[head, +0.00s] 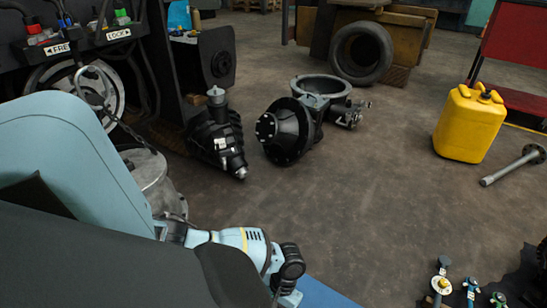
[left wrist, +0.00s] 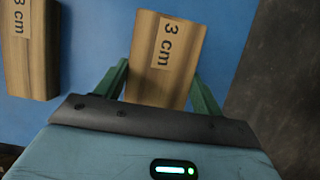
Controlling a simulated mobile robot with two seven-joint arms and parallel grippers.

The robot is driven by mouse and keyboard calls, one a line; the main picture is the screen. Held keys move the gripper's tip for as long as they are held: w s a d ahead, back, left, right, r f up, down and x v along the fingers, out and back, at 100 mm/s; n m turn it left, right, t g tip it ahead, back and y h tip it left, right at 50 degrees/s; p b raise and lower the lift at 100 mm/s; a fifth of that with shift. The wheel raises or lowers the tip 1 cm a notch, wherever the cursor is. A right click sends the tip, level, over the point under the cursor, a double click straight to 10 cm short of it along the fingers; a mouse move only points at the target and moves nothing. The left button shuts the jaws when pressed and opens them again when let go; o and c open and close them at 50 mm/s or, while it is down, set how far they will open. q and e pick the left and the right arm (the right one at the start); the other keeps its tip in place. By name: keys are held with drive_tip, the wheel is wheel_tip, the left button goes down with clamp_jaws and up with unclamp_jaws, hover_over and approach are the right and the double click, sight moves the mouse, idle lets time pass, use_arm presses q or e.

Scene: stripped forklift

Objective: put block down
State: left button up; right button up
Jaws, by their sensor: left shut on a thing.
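A wooden block (left wrist: 158,75) marked "3 cm" is in the left wrist view, over or on a blue surface (left wrist: 90,20). My left gripper (left wrist: 160,72) has its two green fingers shut on the sides of this block. I cannot tell whether the block touches the surface. In the head view the block and the fingertips are out of the picture; only my left arm shows.
A second wooden block (left wrist: 28,50) marked "3 cm" lies at left in the wrist view. In the head view, black machine parts (head: 215,135), a yellow canister (head: 468,125) and a tire (head: 362,52) stand on the floor. A blue surface's edge (head: 325,296) shows at bottom.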

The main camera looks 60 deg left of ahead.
use_arm(q)
wheel_tip(320, 180, down, 3)
drive_tip(key=shift+s+d+r+b, duration=0.1)
drive_tip(key=shift+b, duration=0.7)
drive_tip(key=shift+f, duration=0.25)
drive_tip(key=o, duration=0.7)
drive_tip(key=shift+c, duration=0.2)
drive_tip(key=o, duration=0.4)
